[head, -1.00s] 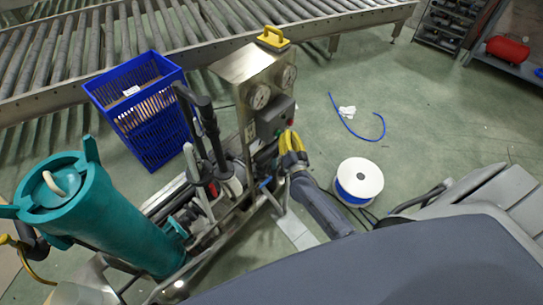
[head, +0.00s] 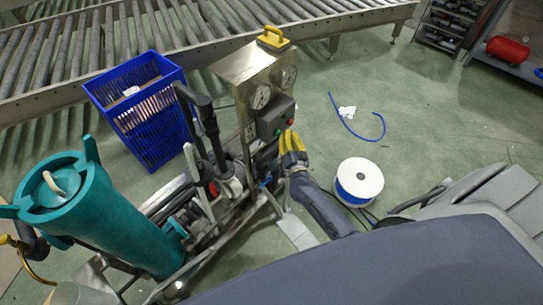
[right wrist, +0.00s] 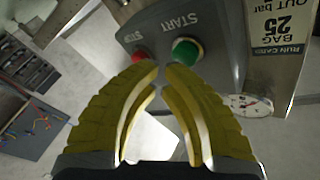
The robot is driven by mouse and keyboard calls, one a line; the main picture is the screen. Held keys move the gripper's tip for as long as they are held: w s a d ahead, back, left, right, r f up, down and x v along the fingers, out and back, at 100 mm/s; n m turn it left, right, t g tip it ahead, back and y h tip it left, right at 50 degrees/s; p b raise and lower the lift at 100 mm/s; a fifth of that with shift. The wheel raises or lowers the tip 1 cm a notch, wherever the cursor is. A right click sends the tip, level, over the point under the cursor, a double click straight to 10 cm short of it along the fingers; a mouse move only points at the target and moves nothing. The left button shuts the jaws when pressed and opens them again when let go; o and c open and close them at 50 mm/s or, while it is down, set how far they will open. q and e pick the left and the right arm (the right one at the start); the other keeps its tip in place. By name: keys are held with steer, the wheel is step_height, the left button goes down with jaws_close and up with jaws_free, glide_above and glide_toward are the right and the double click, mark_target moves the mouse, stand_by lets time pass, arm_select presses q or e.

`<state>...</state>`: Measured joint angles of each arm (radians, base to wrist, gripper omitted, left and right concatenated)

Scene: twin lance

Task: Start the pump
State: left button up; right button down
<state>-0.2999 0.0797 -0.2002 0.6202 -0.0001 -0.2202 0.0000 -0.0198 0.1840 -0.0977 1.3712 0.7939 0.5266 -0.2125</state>
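The pump control box (head: 277,119) is a dark grey box on the steel column of the cart. In the right wrist view, the box face (right wrist: 175,27) has a green button (right wrist: 187,51) under the label START and a red button (right wrist: 139,56) under STOP. My right gripper (right wrist: 160,69) has its yellow fingers brought together at the tips. The tips are just below the buttons in the picture, closer to the green one; I cannot tell whether they touch it. In the head view the right gripper (head: 291,133) is beside the box.
The cart carries a teal cylinder (head: 110,215), black hoses (head: 205,125) and gauges (head: 261,96). A blue crate (head: 150,125) stands behind it, before a roller conveyor (head: 120,40). A cable reel (head: 359,181) and a blue hose piece (head: 355,130) lie on the floor to the right.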

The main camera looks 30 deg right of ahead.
steer(key=shift+w, duration=0.15)
steer(key=shift+w+a, duration=0.15)
steer(key=shift+w, duration=0.1)
steer(key=shift+s, duration=0.2)
stand_by(0.6)
steer(key=shift+s, duration=0.2)
steer(key=shift+s+d, duration=0.15)
steer(key=shift+d, duration=0.1)
steer(key=shift+s+d, duration=0.35)
steer(key=shift+s, duration=0.55)
steer(key=shift+s+d, duration=0.4)
steer(key=shift+s, duration=0.45)
steer(key=shift+s+d, duration=0.35)
steer(key=shift+s, duration=0.55)
